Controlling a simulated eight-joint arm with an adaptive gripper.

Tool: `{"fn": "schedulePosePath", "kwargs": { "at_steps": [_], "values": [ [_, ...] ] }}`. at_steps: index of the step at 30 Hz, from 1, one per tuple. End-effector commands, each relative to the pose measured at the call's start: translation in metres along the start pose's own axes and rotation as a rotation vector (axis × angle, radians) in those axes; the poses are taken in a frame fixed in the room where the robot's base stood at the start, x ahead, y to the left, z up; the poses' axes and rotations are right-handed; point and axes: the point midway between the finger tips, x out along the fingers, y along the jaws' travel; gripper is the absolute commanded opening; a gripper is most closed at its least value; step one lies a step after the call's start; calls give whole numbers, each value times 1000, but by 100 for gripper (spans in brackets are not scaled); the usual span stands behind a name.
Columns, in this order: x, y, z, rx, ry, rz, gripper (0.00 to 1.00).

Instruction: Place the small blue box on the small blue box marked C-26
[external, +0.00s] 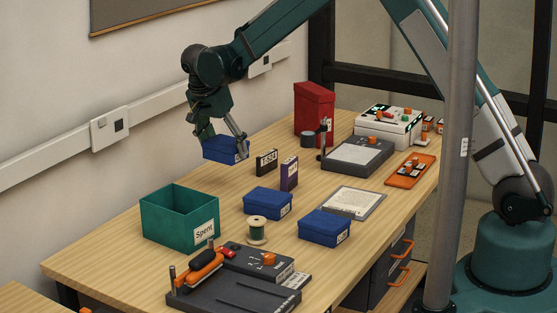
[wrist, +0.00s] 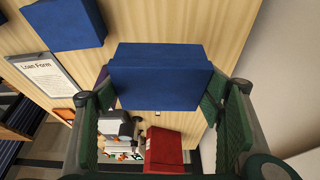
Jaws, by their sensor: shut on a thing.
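My gripper (external: 223,142) is shut on a small blue box (external: 217,149) and holds it above the far left part of the table. In the wrist view the held blue box (wrist: 160,78) sits between the two green fingers. Two more small blue boxes rest on the table, one near the middle (external: 265,203) and one further right and nearer the front (external: 322,228). Both have white labels too small to read, so I cannot tell which is C-26. One resting blue box (wrist: 65,22) shows at the wrist view's upper left.
A green open bin (external: 168,218) marked Spent stands below and left of the gripper. Small dark boxes (external: 267,160) and (external: 289,172) stand upright beside the held box. A thread spool (external: 257,230) sits between the bin and the front blue box. A red box (external: 313,108) stands behind.

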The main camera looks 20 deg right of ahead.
Motion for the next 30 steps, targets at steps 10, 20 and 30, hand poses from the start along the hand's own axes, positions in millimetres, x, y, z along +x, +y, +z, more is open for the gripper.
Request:
{"fn": "schedulePosePath", "kwargs": {
  "at_steps": [10,20,30],
  "values": [
    [-24,78,11,61,-3,25,51],
    [-42,158,22,122,-4,51,51],
    [-56,246,32,185,-3,77,51]
  ]
}}
